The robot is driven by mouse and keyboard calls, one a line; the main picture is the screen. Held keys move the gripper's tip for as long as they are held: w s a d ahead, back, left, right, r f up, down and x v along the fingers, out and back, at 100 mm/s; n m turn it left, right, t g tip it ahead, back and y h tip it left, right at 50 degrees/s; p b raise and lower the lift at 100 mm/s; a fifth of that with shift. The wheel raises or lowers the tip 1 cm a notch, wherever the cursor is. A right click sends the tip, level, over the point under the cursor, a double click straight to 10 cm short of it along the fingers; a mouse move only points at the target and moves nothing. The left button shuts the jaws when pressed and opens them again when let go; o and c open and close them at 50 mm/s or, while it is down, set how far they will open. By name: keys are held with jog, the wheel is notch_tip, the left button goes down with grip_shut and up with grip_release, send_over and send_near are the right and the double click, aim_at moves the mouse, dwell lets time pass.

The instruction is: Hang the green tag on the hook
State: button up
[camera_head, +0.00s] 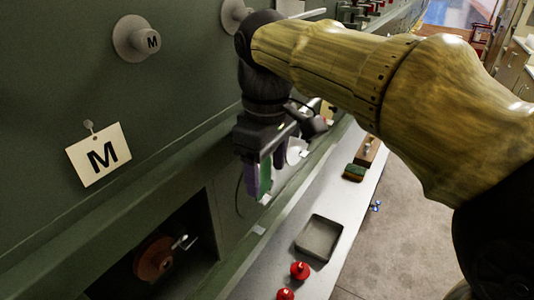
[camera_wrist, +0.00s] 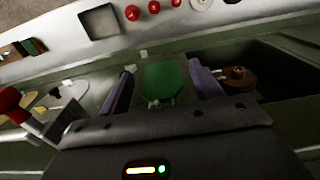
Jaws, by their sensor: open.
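My gripper (camera_head: 256,184) hangs fingers-down close to the green wall panel, its two purple fingers apart. In the wrist view my gripper (camera_wrist: 162,84) has one finger on each side of the green tag (camera_wrist: 163,77), with a visible gap to both. The tag is a flat green plate with cut corners. In the head view only a strip of the green tag (camera_head: 266,171) shows between the fingers. Small pale pieces show at the tag's edge nearest my palm. I cannot tell whether they are a hook, or whether the tag hangs from one.
A cream tag marked M (camera_head: 98,155) hangs from a peg on the panel, below a round knob marked M (camera_head: 137,40). A brown wheel (camera_head: 154,258) sits in a dark recess. A grey tray (camera_head: 319,237) and red knobs (camera_head: 300,270) are on the pale ledge below.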

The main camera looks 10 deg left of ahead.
jog(key=shift+b, duration=0.35)
notch_tip(320, 180, up, 18)
jog(key=p, duration=0.5)
jog(key=shift+d+f, duration=0.15)
